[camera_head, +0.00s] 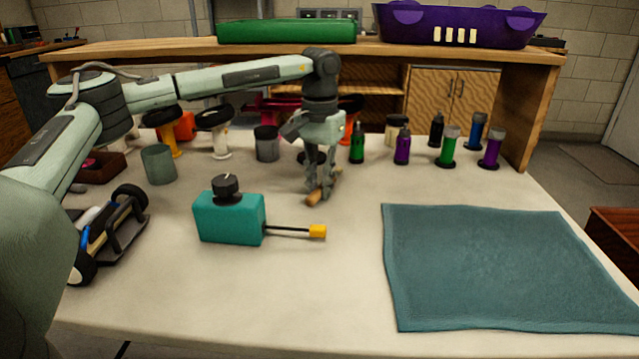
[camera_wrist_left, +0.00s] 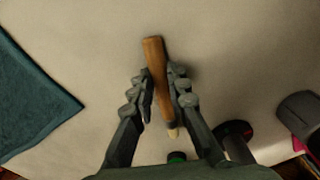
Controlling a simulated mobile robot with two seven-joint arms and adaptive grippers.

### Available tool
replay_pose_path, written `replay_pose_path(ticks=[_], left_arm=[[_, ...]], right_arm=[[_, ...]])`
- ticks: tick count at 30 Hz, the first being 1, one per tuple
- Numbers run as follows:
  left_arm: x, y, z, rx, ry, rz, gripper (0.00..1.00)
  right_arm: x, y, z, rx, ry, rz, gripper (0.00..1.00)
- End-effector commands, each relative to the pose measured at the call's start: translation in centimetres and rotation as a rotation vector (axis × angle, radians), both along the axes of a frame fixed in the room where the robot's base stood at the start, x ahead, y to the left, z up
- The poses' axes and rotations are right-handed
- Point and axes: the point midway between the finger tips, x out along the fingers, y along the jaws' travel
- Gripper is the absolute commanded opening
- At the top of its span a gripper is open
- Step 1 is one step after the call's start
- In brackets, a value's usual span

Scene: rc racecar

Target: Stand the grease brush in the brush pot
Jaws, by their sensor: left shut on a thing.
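My left gripper (camera_head: 324,190) is shut on the grease brush (camera_head: 313,198), low over the middle of the table. In the left wrist view the brush (camera_wrist_left: 158,78) lies between the fingers (camera_wrist_left: 160,100) of that gripper. Its brown wooden handle points up the picture, with a dark band and pale tip at the lower end. I cannot tell if it touches the table. A grey-green pot (camera_head: 158,164) stands at the left and a dark grey pot (camera_head: 266,144) stands behind and left of the gripper. I cannot tell which is the brush pot. My right gripper is out of view.
A teal can (camera_head: 230,218) with a yellow-tipped spout stands in front of the gripper. A teal mat (camera_head: 500,265) lies at the right. Several bottles and shock parts, including a green bottle (camera_head: 357,143), line the back. A car chassis (camera_head: 110,230) sits at the left.

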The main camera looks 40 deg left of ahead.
Motion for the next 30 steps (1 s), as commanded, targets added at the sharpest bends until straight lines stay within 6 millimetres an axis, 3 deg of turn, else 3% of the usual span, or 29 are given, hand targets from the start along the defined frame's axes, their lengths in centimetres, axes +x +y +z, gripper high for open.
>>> replay_pose_path(ticks=[1, 2, 7, 19, 30], left_arm=[[0.0, 0.0, -0.3, 0.000, 0.001, 0.000, 0.00], [0.0, 0.0, -0.3, 0.000, 0.000, 0.000, 0.16], [0.0, 0.0, -0.2, 0.000, 0.000, 0.000, 0.36], [0.0, 0.0, 0.7, 0.000, -0.001, 0.000, 0.36], [0.1, -0.1, 8.3, -0.002, -0.002, -0.001, 0.36]], right_arm=[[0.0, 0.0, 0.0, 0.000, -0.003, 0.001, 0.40], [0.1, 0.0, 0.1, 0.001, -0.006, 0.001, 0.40], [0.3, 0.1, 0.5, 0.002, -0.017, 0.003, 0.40], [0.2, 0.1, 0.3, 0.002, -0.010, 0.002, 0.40], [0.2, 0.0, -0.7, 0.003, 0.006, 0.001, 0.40]])
